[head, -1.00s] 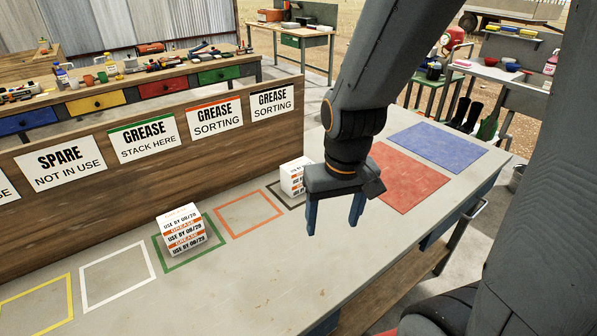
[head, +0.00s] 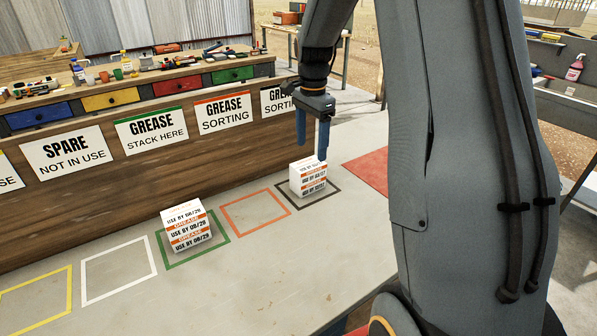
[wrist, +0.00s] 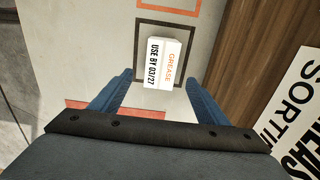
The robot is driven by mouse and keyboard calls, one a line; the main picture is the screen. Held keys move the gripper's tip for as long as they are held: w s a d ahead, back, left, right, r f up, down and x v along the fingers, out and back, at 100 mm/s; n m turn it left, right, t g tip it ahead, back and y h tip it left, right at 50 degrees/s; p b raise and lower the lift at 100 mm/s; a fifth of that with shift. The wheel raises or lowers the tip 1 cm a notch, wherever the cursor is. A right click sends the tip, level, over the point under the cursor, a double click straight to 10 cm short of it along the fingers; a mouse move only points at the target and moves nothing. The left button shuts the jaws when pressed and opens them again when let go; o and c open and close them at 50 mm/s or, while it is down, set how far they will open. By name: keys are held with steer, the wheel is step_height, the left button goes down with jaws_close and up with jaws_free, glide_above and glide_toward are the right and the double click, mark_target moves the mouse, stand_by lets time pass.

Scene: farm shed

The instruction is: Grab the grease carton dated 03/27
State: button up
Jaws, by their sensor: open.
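A white grease carton (head: 308,180) with orange bands stands inside the dark brown outlined square on the bench. In the wrist view the carton (wrist: 161,63) reads "GREASE" and "USE BY 03/27". The head view shows more than one printed band on its front, too small to read surely. My gripper (head: 312,148) is open and empty above the carton, fingers pointing down. In the wrist view the carton lies beyond and between the blue fingertips, apart from them. Another white and orange carton pile (head: 187,228), reading "USE BY 08/28" or similar, stands in the green square.
The orange square (head: 255,211) and white square (head: 118,273) are empty. A wooden back board (head: 90,200) with grease and spare signs runs close behind the squares. A red mat (head: 367,171) lies to the right. The front of the bench is clear.

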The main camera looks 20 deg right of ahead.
mark_target(308, 164)
steer(key=shift+a+f+p, duration=0.2)
steer(key=shift+f+p, duration=0.45)
steer(key=shift+f, duration=1.25)
steer(key=shift+a+f+p, duration=0.2)
steer(key=shift+f+p, duration=0.45)
steer(key=shift+f, duration=1.25)
steer(key=c, duration=1.2)
